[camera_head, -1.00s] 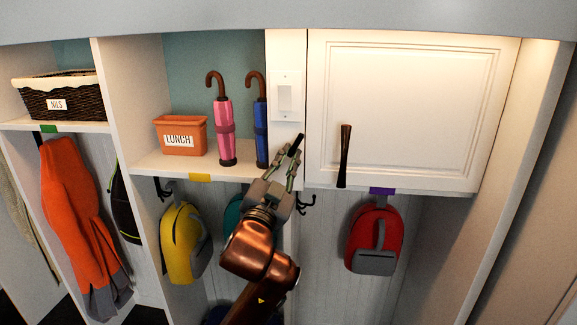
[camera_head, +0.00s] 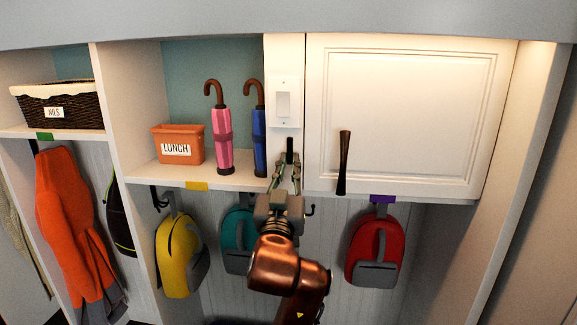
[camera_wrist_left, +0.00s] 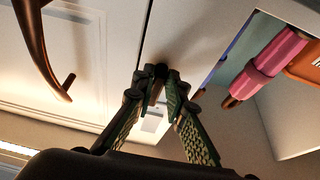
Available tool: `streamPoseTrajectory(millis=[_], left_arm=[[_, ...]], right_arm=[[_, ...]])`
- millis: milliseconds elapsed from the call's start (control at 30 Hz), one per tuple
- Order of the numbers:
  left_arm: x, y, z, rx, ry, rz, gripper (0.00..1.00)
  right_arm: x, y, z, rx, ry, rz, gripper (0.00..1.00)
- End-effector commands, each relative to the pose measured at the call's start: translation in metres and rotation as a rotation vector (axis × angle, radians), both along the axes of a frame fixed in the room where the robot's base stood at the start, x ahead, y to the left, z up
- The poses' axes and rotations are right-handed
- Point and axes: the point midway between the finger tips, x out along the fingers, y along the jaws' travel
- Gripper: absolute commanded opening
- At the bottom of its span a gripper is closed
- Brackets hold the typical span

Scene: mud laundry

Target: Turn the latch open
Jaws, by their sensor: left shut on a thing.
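The latch (camera_head: 289,150) is a small black bar on the white upright post, just left of the white cabinet door (camera_head: 415,110). It stands about upright. My left gripper (camera_head: 289,166) comes up from below and is shut on the latch's lower part. In the left wrist view, the fingertips of my left gripper (camera_wrist_left: 165,86) close around the dark latch (camera_wrist_left: 160,71), which they partly hide. The door is shut, and its dark bronze handle (camera_head: 344,163) is right of my gripper. My right gripper is not in view.
A light switch (camera_head: 284,103) is above the latch. A blue umbrella (camera_head: 259,140) and a pink umbrella (camera_head: 221,140) stand on the shelf to the left, beside an orange lunch bin (camera_head: 178,145). Backpacks, including a red one (camera_head: 375,250), hang below.

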Motion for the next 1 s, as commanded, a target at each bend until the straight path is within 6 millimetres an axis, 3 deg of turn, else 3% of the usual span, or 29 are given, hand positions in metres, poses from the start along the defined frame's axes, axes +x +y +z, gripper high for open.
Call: streamPoseTrajectory(millis=[300, 333, 533, 833, 1000], left_arm=[[0.001, -0.001, -0.002, 0.0, 0.005, -0.001, 0.0], [0.001, -0.001, -0.002, 0.0, 0.005, -0.001, 0.14], [0.001, 0.0, -0.001, 0.0, 0.003, 0.0, 0.27], [-0.001, 0.0, -0.001, 0.0, 0.001, 0.0, 0.28], [-0.018, 0.0, -0.008, -0.001, 0.001, -0.003, 0.28]], right_arm=[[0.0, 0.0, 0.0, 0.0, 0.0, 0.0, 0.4], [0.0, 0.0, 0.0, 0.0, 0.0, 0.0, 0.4], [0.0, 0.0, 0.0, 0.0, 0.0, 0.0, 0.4], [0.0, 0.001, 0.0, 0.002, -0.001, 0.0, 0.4], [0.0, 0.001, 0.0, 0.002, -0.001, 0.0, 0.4]])
